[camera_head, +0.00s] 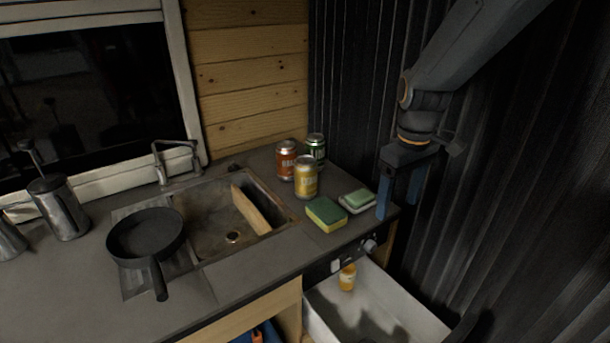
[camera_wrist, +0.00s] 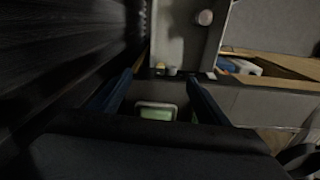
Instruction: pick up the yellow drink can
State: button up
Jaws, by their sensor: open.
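The yellow drink can (camera_head: 306,178) stands upright on the dark counter, just right of the sink. An orange-red can (camera_head: 286,160) and a green can (camera_head: 316,149) stand close behind it. My gripper (camera_head: 398,196) is to the right of the cans, at the counter's right end, with its blue fingers pointing down. The fingers are apart and nothing is between them. In the wrist view my gripper (camera_wrist: 155,80) shows its two fingers spread, with a soap dish (camera_wrist: 157,106) holding a green bar below. The yellow can is not seen in the wrist view.
A yellow-green sponge (camera_head: 326,214) and the soap dish (camera_head: 357,200) lie between the yellow can and my gripper. The sink (camera_head: 190,207) holds a wooden board (camera_head: 251,209); a black pan (camera_head: 146,236) sits at its left. A dark corrugated wall is at right.

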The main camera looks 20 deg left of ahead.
aim_at(306, 160)
jog(key=w+a+n, duration=0.1)
jog(key=a, duration=0.2)
jog(key=w+a+r+n, duration=0.1)
jog(key=w+a+n, duration=0.1)
jog(key=a, duration=0.2)
jog(key=w+a+r+n, duration=0.1)
jog(key=w+a, duration=0.1)
jog(key=a, duration=0.2)
jog(key=shift+w+n+p, duration=0.25)
jog(key=shift+n+p, duration=0.05)
jog(key=a+n, duration=0.1)
jog(key=a, duration=0.3)
jog(key=w+a+r+n, duration=0.1)
jog(key=a+n, duration=0.1)
jog(key=a, duration=0.2)
jog(key=w+a+n, duration=0.1)
jog(key=a+n, duration=0.1)
jog(key=a, duration=0.2)
jog(key=shift+r+p, duration=0.3)
jog(key=shift+r, duration=0.05)
jog(key=shift+a+f, duration=0.1)
jog(key=shift+a, duration=0.1)
jog(key=shift+a+f, duration=0.1)
jog(key=shift+f, duration=0.2)
jog(key=shift+f+p, duration=1.8)
jog(key=shift+f, duration=1.65)
jog(key=shift+r, duration=0.1)
jog(key=c, duration=1.4)
